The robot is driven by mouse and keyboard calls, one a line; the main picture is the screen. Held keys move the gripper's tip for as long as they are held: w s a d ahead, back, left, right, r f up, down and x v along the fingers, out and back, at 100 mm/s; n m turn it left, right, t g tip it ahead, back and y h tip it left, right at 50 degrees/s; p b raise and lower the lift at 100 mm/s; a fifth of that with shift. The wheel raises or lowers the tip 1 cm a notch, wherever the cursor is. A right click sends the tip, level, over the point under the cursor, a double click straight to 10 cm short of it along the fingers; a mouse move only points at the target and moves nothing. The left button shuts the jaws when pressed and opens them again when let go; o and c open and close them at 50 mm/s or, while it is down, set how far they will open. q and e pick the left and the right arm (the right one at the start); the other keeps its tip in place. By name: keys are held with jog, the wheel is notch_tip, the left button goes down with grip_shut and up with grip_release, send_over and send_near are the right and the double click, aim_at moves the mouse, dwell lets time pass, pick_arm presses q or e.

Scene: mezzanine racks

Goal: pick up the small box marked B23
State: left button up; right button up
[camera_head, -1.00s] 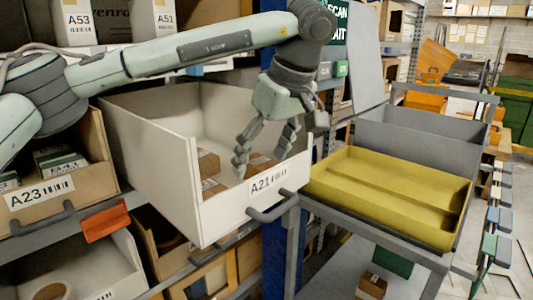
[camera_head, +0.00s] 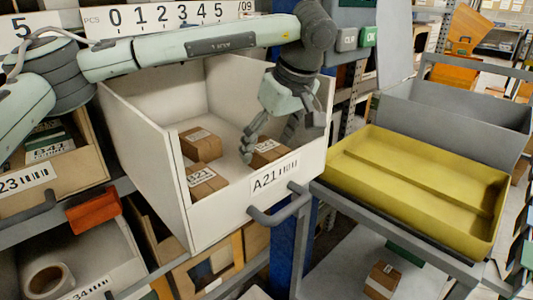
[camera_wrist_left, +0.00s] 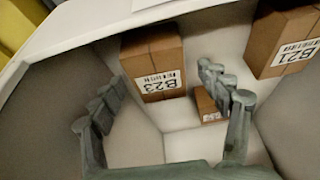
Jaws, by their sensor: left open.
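The box marked B23 (camera_wrist_left: 152,64) is a small brown carton with a white label, clearest in the left wrist view. In the head view it is the box (camera_head: 262,158) at the front right inside the white A21 bin (camera_head: 235,221), partly hidden by my left gripper and the bin's front wall. My left gripper (camera_head: 268,142) is open, pointing down into the bin above this box. In the left wrist view its fingers (camera_wrist_left: 162,105) are spread on either side below B23, with nothing between their tips. My right gripper is not in view.
The box marked B21 (camera_head: 205,182) stands at the bin's front left. A third small carton (camera_head: 201,143) sits behind it. The bin's high side walls surround my gripper. An empty yellow tray (camera_head: 414,187) stands on the cart to the right.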

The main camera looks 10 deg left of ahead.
pick_arm(q)
jog(key=shift+w+a+f, duration=0.15)
jog(key=shift+a+f, duration=0.05)
jog(key=shift+f, duration=0.5)
jog(key=c, duration=1.3)
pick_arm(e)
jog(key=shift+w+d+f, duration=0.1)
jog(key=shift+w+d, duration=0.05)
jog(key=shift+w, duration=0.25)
pick_arm(q)
jog(key=shift+r, duration=0.2)
